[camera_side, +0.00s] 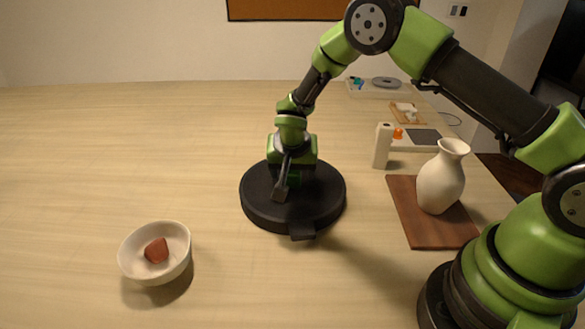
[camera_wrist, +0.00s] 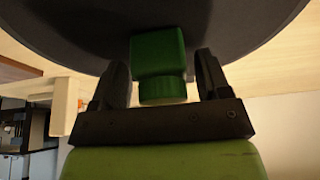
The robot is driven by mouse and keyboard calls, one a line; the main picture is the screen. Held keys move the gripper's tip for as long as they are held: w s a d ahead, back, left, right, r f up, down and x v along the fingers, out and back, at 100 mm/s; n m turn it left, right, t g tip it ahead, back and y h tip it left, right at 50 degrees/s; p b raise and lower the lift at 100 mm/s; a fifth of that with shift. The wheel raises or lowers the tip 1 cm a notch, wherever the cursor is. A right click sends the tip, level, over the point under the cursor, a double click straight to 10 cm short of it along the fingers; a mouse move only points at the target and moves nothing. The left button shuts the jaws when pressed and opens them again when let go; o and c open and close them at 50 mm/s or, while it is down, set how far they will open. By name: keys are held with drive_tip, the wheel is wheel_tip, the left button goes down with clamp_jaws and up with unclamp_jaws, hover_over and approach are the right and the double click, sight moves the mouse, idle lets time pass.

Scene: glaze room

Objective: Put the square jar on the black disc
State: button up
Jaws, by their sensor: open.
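The black disc (camera_side: 325,205) lies on the table near the middle of the side view, with a flat tab at its front edge. It fills the top of the wrist view (camera_wrist: 75,38). The green square jar (camera_wrist: 158,52) shows against the disc in the wrist view, with a rounder green end facing my gripper; it appears to stand on the disc. My gripper (camera_side: 287,182) is low over the disc. In the wrist view its fingers (camera_wrist: 161,66) are open, one on each side of the jar, with gaps between. In the side view the gripper hides most of the jar.
A white bowl (camera_side: 135,262) with a reddish lump (camera_side: 156,250) inside stands at the front left. A cream vase (camera_side: 441,180) stands on a brown board (camera_side: 412,225) at the right. A pale upright block (camera_side: 382,147) stands behind it.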

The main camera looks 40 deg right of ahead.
drive_tip(key=s+a+r+n+y, duration=0.1)
drive_tip(key=s+r, duration=0.4)
drive_tip(key=r, duration=0.3)
drive_tip(key=s+r+t, duration=0.1)
drive_tip(key=s+r, duration=0.3)
drive_tip(key=r, duration=0.4)
drive_tip(key=s+a+r+n+y, duration=0.1)
drive_tip(key=s+r, duration=0.4)
drive_tip(key=r, duration=0.3)
drive_tip(key=s+a+r+n+t+y, duration=0.1)
drive_tip(key=s+r+n+t+y, duration=0.1)
drive_tip(key=s, duration=1.1)
drive_tip(key=shift+a+r+n+t+y, duration=0.3)
drive_tip(key=shift+r+n+t+y, duration=0.1)
drive_tip(key=shift+n+t+y, duration=0.15)
